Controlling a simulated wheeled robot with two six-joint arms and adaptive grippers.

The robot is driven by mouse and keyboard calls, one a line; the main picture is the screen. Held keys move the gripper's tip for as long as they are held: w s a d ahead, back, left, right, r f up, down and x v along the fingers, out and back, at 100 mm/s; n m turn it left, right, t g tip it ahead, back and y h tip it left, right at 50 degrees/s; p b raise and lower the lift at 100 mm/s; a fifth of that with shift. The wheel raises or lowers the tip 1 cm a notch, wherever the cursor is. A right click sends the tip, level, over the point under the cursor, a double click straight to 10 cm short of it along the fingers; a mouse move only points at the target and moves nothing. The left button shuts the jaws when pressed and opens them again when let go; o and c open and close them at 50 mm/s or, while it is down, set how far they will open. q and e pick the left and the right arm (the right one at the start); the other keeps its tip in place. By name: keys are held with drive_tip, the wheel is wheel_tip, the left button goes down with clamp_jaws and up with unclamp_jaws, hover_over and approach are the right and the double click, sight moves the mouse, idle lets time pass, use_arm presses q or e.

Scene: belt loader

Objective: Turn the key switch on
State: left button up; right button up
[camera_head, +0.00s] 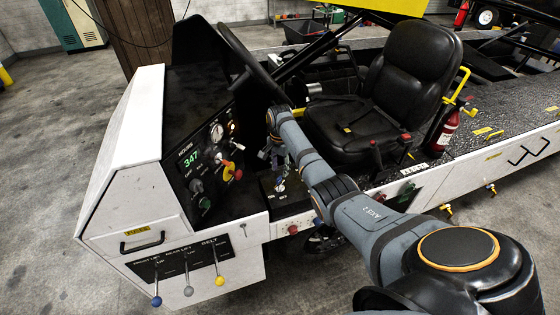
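The black dashboard panel (190,140) of the belt loader faces right and carries a green number display, gauges and several small controls. A dark round control (196,186) sits at its lower left, but I cannot tell surely which control is the key switch. My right gripper (268,156) is small and dark, just right of the panel, near the steering column and apart from the panel controls in the picture. Its fingers are too small and partly hidden to tell whether they are open. My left gripper is not in view.
Red and yellow knobs (229,172) stick out of the panel. The steering wheel (247,62) stands behind my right wrist. A black seat (410,90) is to the right. Several levers with coloured knobs (219,280) hang from the white front housing. Floor is free at left.

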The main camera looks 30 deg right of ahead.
wheel_tip(320, 180, up, 4)
drive_tip(key=shift+r, duration=0.15)
idle(0.5)
